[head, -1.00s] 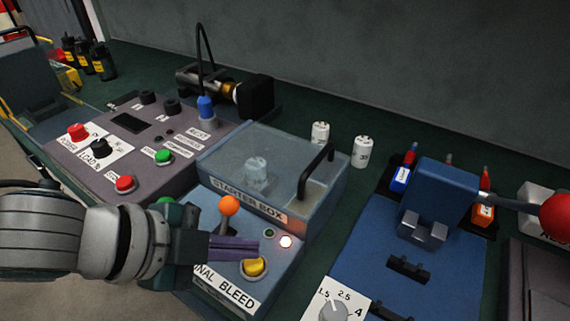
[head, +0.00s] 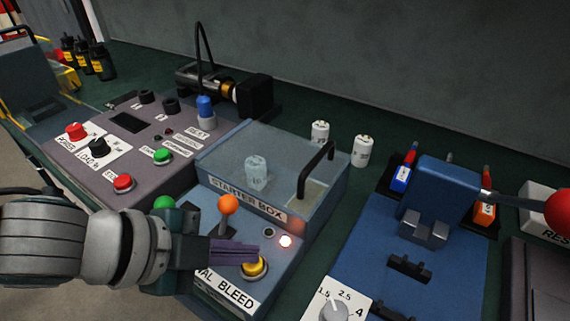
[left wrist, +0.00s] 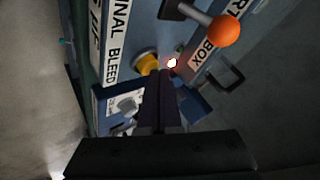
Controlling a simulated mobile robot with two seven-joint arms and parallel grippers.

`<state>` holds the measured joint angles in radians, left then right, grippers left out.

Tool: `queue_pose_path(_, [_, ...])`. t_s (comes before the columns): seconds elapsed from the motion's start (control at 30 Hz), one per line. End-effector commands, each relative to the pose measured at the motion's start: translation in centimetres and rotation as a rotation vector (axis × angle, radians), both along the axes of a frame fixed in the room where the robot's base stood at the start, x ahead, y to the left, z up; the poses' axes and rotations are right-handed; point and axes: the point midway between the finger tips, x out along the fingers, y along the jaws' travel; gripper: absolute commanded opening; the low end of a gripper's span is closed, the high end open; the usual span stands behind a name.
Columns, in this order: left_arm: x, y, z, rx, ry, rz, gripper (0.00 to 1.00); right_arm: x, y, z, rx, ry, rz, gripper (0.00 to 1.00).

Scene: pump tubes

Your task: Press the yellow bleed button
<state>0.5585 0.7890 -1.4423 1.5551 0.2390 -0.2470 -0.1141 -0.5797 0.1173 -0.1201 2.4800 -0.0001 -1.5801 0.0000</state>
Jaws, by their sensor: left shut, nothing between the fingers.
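The yellow bleed button (head: 254,268) sits on the blue panel (head: 222,281) marked "...AL BLEED", partly covered by my fingers in the head view. It also shows in the left wrist view (left wrist: 146,64), just beyond the fingertips. My left gripper (head: 256,253) is shut and empty, its purple fingers reaching right to the button's upper edge. In the left wrist view the fingers (left wrist: 160,74) end beside the button. I cannot tell whether they touch it. My right gripper is not in view.
An orange-knobbed lever (head: 228,205) stands on the panel close behind my fingers. A lit lamp (head: 285,241) is right of the button. The clear-lidded starter box (head: 240,190) rises behind.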

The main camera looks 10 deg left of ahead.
Motion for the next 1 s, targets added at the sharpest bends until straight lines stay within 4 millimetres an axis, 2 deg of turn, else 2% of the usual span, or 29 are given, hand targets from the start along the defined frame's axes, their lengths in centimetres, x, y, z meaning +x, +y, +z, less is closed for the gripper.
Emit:
queue_pose_path(0.67, [-0.02,-0.01,-0.90,0.000,0.001,-0.001,0.00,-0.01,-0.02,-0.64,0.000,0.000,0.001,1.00])
queue_pose_path(1.0, [-0.03,0.02,-0.67,0.001,0.001,0.000,0.00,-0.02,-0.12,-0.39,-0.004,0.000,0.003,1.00])
